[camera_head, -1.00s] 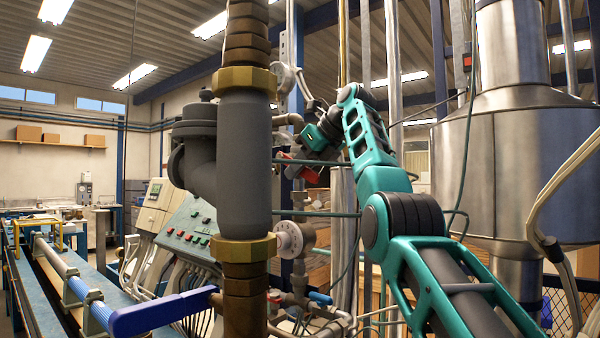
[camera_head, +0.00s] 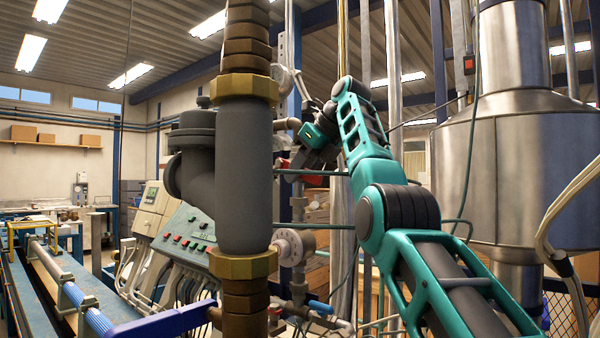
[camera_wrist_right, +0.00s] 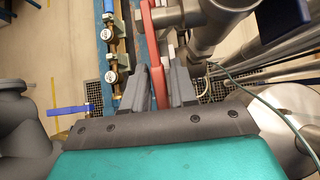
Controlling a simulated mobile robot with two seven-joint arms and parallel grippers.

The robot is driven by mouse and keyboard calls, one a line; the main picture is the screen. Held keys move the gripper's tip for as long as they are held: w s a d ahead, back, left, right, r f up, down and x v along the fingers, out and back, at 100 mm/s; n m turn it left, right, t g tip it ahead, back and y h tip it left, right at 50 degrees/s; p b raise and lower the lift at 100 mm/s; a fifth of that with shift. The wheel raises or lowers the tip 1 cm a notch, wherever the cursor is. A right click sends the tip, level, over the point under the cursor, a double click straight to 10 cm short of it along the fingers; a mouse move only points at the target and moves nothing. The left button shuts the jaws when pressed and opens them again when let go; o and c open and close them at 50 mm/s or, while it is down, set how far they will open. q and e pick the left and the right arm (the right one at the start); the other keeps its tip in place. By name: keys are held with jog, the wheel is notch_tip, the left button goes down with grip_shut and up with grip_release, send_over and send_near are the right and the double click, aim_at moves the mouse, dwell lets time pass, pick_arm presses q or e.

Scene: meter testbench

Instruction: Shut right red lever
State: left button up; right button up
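The right red lever (camera_head: 313,181) shows in the head view behind the grey vertical pipe, just below my right gripper (camera_head: 298,160). In the right wrist view the red lever (camera_wrist_right: 156,60) is a long bar running up from between the two dark fingers of my right gripper (camera_wrist_right: 161,84). The fingers stand on either side of the lever, with a narrow gap visible at least on the right, so the gripper looks open around it. In the head view the fingertips are partly hidden by the pipe and are small. My left gripper is not in view.
The thick grey pipe (camera_head: 245,180) with brass nuts stands in front. A blue lever (camera_head: 165,322) juts left at the bottom. A control panel (camera_head: 187,238) is at left and a large steel tank (camera_head: 520,175) at right. A thin green hose (camera_wrist_right: 250,75) passes right of the fingers.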

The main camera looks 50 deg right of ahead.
jog(key=shift+o, duration=0.9)
jog(key=p+v, duration=0.1)
jog(key=v, duration=1.1)
jog(key=shift+a, duration=0.1)
jog(key=shift+f, duration=0.1)
